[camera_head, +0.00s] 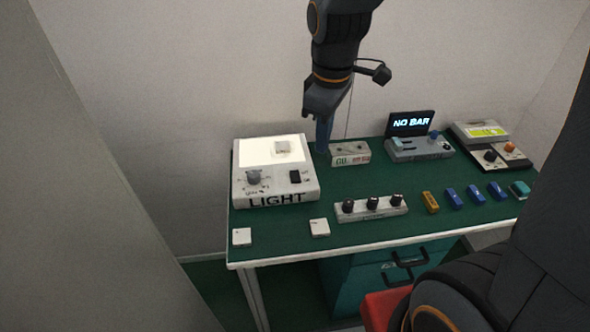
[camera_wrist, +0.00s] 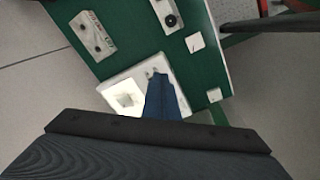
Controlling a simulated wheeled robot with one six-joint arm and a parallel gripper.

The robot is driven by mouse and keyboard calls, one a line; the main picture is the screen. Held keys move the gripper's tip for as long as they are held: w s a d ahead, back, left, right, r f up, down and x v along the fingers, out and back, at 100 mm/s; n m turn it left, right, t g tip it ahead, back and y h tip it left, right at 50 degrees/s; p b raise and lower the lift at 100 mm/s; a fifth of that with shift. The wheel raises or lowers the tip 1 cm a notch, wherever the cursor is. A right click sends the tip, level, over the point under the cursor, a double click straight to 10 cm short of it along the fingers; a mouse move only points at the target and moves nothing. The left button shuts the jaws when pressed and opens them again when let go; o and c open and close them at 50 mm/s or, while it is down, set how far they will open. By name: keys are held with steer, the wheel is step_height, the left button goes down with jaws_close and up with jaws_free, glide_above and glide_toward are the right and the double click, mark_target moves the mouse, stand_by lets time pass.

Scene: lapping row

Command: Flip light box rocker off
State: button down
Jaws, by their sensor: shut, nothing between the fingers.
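The light box (camera_head: 275,184) stands at the left end of the green table, with LIGHT on its front and a brightly lit panel (camera_head: 256,152) on top. Its black rocker (camera_head: 295,176) sits at the right of its top face, beside a grey knob (camera_head: 253,177). I cannot tell which way the rocker is tilted. My gripper (camera_head: 323,149) is shut and empty, pointing down to the right of the box's back part. In the wrist view, my blue fingers (camera_wrist: 161,84) overlap part of the light box (camera_wrist: 122,82), and the rocker does not show there.
A small GU-marked box (camera_head: 350,154) stands just right of my fingers. A three-knob strip (camera_head: 371,208), a NO BAR display (camera_head: 410,124) and several coloured blocks lie farther right. White tiles (camera_head: 320,227) lie at the front edge.

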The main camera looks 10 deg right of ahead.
mark_target(295, 173)
steer(key=w+a+r+n+b, duration=0.1)
steer(key=w+a+n+b, duration=0.1)
steer(key=w+a+n, duration=0.3)
steer(key=shift+n, duration=1.1)
steer(key=f, duration=0.4)
steer(key=w+f+p, duration=0.1)
steer(key=f, duration=0.9)
steer(key=shift+w, duration=0.25)
